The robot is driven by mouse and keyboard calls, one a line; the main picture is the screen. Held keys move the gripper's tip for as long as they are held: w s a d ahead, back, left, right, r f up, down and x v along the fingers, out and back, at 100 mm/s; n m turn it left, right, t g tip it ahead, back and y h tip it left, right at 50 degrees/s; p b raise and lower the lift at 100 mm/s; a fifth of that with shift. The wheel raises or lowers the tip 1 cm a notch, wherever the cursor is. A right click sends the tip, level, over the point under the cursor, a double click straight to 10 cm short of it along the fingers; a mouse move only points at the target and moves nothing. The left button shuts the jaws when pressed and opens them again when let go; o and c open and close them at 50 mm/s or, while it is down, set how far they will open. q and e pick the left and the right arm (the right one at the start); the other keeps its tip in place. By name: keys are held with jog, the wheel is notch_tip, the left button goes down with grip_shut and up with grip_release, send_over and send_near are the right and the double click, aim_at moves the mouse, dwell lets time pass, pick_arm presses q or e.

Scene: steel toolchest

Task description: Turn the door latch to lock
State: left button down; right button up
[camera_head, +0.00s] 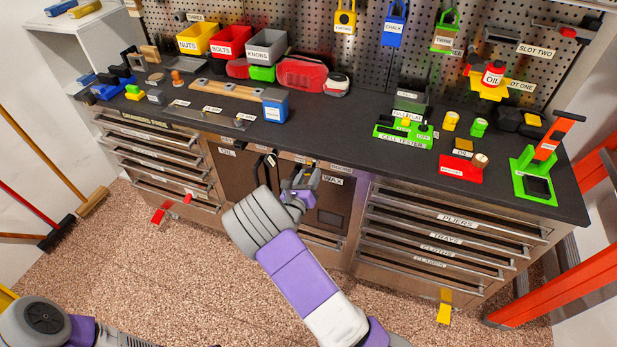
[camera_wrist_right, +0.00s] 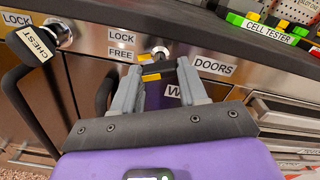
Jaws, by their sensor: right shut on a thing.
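The door latch (camera_wrist_right: 160,54) is a round metal boss on the front edge of the steel chest in the right wrist view. LOCK and FREE labels are to its left and a DOORS label (camera_wrist_right: 213,67) to its right. My right gripper (camera_wrist_right: 158,70) is at the latch, its fingers shut on the latch's handle, which they largely hide; dark and yellow parts show between the fingertips. The handle's exact angle cannot be told. In the head view my right gripper (camera_head: 303,180) is in front of the cabinet doors, hiding the latch. My left gripper is out of view.
A second latch with a CHEST tag (camera_wrist_right: 38,43) is to the left in the wrist view. The cabinet doors (camera_head: 237,170) look shut. Drawers (camera_head: 440,235) flank them. The dark worktop (camera_head: 340,115) above holds bins and tools. The floor in front is open.

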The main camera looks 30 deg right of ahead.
jog(key=shift+m, duration=1.1)
jog(key=m+b, duration=0.3)
jog(key=m, duration=0.4)
jog(key=shift+m, duration=0.3)
jog(key=o, duration=1.1)
jog(key=shift+c, duration=0.2)
